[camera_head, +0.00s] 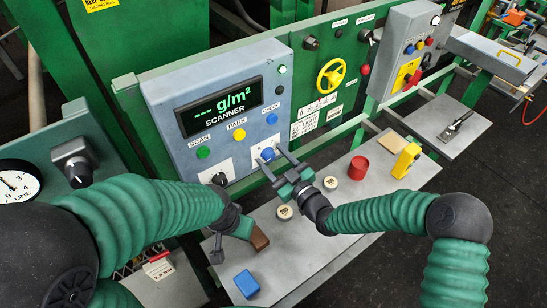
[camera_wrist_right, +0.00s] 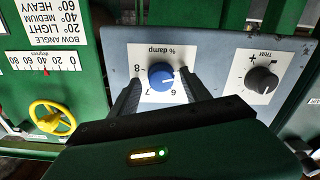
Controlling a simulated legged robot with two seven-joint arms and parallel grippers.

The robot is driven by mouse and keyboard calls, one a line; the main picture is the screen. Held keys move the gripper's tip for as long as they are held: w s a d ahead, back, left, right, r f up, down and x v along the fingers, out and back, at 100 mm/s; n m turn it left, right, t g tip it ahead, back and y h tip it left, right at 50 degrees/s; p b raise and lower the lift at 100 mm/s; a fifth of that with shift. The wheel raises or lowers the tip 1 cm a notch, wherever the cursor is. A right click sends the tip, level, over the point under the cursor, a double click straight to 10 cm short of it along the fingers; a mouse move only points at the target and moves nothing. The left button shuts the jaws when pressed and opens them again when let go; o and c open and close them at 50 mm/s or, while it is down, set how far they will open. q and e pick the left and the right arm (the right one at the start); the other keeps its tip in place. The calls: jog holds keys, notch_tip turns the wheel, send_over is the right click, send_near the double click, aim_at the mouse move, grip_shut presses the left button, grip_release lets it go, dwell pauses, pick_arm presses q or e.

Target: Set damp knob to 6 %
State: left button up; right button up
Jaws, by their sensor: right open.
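The blue damp knob (camera_head: 267,154) is on the lower right of the scanner panel (camera_head: 160,95). In the upside-down right wrist view the knob (camera_wrist_right: 160,75) sits on a white "% damp" plate showing 6, 7 and 8. Its light pointer mark seems to face right, beside the 6; the right finger covers part of the scale there. My right gripper (camera_head: 272,157) is open, its fingers reaching to either side of the knob; the wrist view shows gaps between fingers and knob. My left gripper (camera_head: 232,236) is low, beside a brown block (camera_head: 260,239); its fingers are unclear.
A black TRIM knob (camera_wrist_right: 262,80) is beside the damp knob. Scan, park and check buttons sit above. The grey shelf (camera_head: 300,250) below holds a blue block (camera_head: 246,284), round tokens (camera_head: 284,212), a red cup (camera_head: 359,167) and a yellow piece (camera_head: 406,160).

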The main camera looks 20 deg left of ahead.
jog(key=shift+a, duration=0.15)
jog(key=shift+a+f, duration=0.1)
jog(key=shift+a, duration=0.05)
jog(key=shift+c, duration=2.2)
pick_arm(q)
jog(key=shift+w+a+f, duration=0.1)
jog(key=shift+a, duration=0.2)
pick_arm(e)
grip_shut()
